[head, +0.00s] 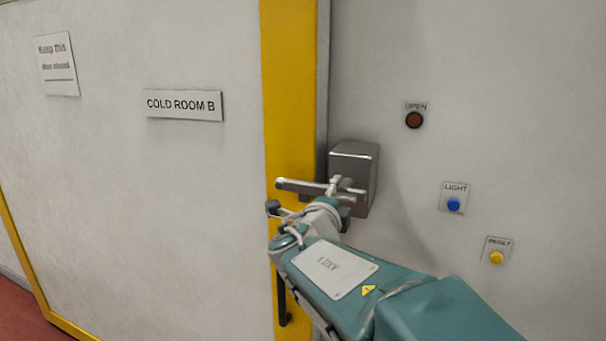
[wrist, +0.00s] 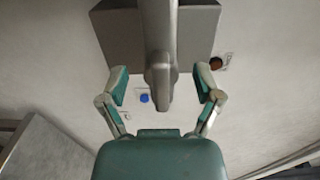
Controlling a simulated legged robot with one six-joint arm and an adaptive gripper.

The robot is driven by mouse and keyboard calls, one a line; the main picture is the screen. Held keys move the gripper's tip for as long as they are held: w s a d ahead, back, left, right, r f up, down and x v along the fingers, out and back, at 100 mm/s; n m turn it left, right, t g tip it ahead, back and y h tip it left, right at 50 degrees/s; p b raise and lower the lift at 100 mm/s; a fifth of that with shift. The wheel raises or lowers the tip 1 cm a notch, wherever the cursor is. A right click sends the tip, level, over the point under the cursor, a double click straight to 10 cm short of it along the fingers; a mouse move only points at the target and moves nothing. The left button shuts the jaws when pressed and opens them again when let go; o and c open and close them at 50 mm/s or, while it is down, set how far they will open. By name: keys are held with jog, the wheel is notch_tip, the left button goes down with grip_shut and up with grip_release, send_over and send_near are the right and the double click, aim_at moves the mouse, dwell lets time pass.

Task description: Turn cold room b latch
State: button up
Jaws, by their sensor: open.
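The cold room B latch is a metal lever (head: 300,186) on a grey box (head: 358,165) fixed to the wall beside the yellow door edge. The lever points left, roughly level, in the head view. My gripper (head: 308,207) is open at the lever, its fingers partly hidden by my wrist. In the wrist view, the lever (wrist: 160,70) comes down between the two spread fingers of my gripper (wrist: 161,82), with a gap on each side. The box (wrist: 116,32) is behind it. I see no finger touching the lever.
The white door carries a COLD ROOM B sign (head: 183,104) and another notice (head: 57,64). A dark upright bar (head: 281,300) is below the latch. An OPEN lamp (head: 414,120), a blue LIGHT button (head: 453,204) and a yellow RESET button (head: 496,257) are on the right wall.

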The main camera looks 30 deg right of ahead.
jog(key=shift+v, duration=2.5)
jog(key=shift+s, duration=0.1)
jog(key=v, duration=1.2)
